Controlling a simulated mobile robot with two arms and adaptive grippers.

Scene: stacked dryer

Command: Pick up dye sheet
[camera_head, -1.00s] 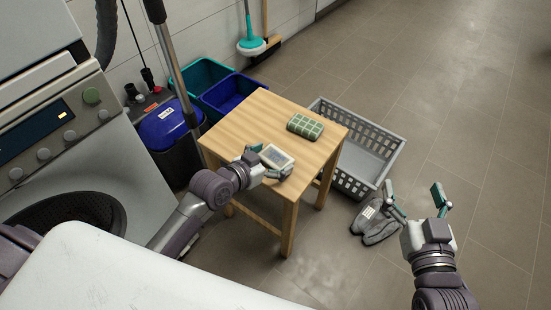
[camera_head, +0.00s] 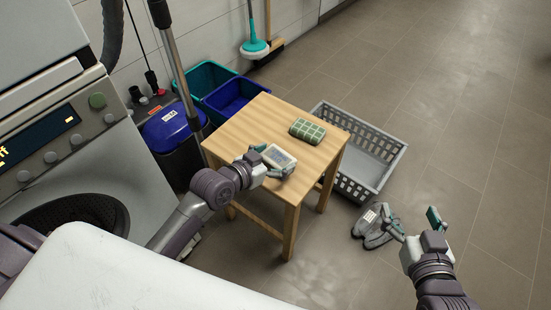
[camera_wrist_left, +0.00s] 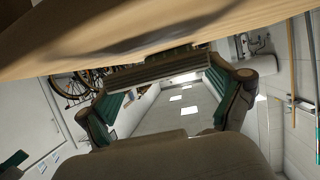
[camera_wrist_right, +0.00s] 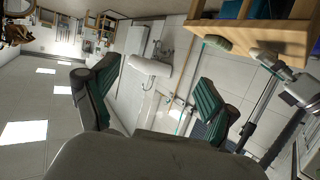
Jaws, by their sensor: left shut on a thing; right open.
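A pale flat rectangular piece with a grey border, seemingly the dye sheet (camera_head: 279,156), is at the near right part of the wooden table (camera_head: 240,130). My left gripper (camera_head: 270,167) is shut on its near edge. In the left wrist view the thin grey edge of the sheet (camera_wrist_left: 165,70) lies between my left fingers (camera_wrist_left: 165,85), close under the wood. I cannot tell whether the sheet touches the tabletop. My right gripper (camera_head: 415,222) is open and empty beyond the table's right side; its spread fingers show in the right wrist view (camera_wrist_right: 150,100).
A green checkered block (camera_head: 307,130) lies farther back on the table. A grey basket (camera_head: 373,188) stands on the floor behind it, with grey shoes (camera_head: 372,232) nearby. Blue (camera_head: 235,97) and teal (camera_head: 207,77) bins and a washer (camera_head: 120,165) are left. The right floor is clear.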

